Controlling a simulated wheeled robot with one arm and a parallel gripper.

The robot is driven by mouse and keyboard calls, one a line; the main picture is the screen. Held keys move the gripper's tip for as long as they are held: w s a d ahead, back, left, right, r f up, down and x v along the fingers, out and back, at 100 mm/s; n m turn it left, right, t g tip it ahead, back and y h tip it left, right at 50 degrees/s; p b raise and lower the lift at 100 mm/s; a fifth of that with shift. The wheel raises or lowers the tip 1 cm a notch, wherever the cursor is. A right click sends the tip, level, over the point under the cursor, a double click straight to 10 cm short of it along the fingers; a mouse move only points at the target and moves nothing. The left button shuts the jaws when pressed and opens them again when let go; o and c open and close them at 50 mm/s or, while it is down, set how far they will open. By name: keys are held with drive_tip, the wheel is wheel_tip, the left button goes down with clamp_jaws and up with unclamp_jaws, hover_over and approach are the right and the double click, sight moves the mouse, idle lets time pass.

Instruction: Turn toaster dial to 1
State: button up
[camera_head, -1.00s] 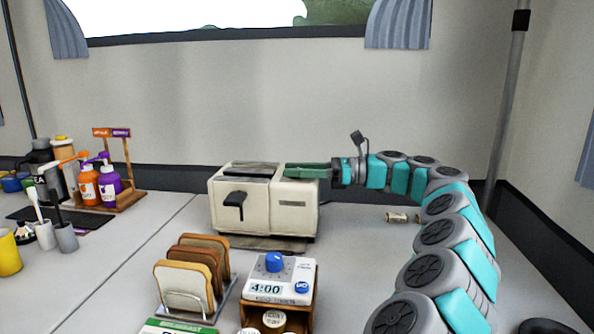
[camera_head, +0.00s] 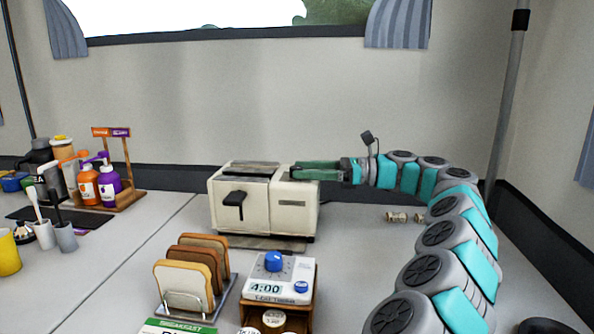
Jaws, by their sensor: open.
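I cannot tell whether the fingers touch the toaster.
A timer with a blue knob (camera_head: 273,261) sits on a wooden box in front of the toaster. A rack of bread slices (camera_head: 184,285) is to its left. Sauce bottles (camera_head: 88,186) stand at the far left. A small jar (camera_head: 397,217) lies near my arm.

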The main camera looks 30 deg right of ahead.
drive_tip(key=shift+v, duration=2.65)
